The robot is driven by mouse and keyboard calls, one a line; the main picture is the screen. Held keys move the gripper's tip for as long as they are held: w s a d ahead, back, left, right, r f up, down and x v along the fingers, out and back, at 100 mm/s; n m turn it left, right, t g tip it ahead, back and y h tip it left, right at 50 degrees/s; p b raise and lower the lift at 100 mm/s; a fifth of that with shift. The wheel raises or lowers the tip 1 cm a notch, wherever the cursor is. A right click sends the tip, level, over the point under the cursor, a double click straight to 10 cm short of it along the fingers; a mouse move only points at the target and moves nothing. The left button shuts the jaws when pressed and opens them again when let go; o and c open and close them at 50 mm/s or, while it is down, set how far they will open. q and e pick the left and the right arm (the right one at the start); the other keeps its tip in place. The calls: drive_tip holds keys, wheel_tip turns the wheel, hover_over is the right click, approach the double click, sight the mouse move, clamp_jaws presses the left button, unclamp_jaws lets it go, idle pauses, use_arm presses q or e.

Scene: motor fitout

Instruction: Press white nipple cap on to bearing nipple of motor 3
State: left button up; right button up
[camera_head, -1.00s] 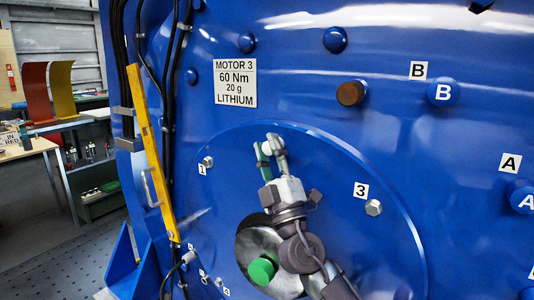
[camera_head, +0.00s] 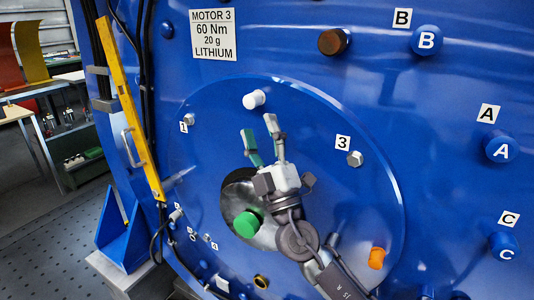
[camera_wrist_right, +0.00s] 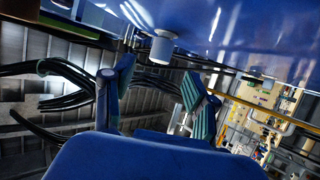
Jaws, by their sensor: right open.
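The white nipple cap (camera_head: 254,99) sits on the upper part of the round blue cover (camera_head: 215,112) of motor 3, below the MOTOR 3 label (camera_head: 212,35). The nipple itself does not show, and I cannot tell how far on the cap is. The cap also shows in the right wrist view (camera_wrist_right: 162,48), against the blue surface beyond the fingers. My right gripper (camera_head: 261,140) is open and empty, a little below the cap in the head view and apart from it. Its fingertips (camera_wrist_right: 158,85) stand apart. My left gripper is not in view.
A green cap (camera_head: 247,224) and an orange cap (camera_head: 376,257) stick out lower on the motor. Bolts (camera_head: 355,158) sit on the cover. Blue knobs A (camera_head: 501,149), B (camera_head: 427,40) and C (camera_head: 503,246) are at right. A yellow level (camera_head: 130,110) stands at left.

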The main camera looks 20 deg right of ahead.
drive_tip(key=v, duration=0.5)
drive_tip(key=shift+s+a+f, duration=0.1)
drive_tip(key=shift+s, duration=0.15)
